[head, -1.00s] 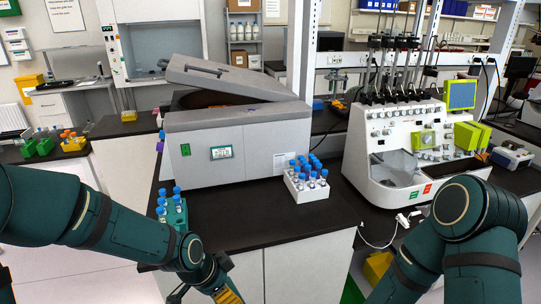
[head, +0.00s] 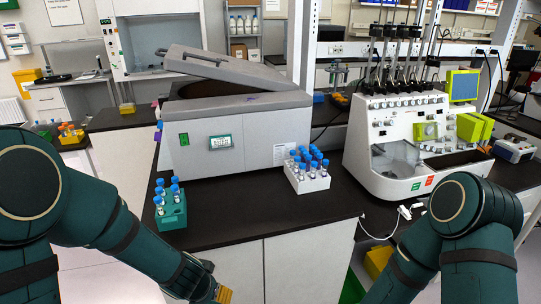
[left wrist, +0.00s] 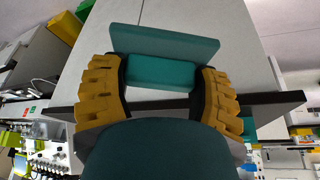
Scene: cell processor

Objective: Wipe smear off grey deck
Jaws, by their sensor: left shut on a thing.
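The grey deck (head: 222,108) is the top ledge of the large grey machine, in front of its raised lid. A small purplish-blue smear (head: 253,98) shows on it, right of the middle. My left gripper (head: 222,293) is low at the bottom edge of the head view, in front of the bench and well below the deck. In the left wrist view its yellow fingers (left wrist: 160,90) are shut on a teal block (left wrist: 162,72) with a wider, flat teal plate (left wrist: 165,42) beyond it. My right gripper is out of view.
A teal rack of blue-capped tubes (head: 172,214) stands on the bench's left front corner. A white rack (head: 308,181) stands before the machine's right end. The black bench top (head: 240,215) is clear between them. A white instrument (head: 395,140) stands at right.

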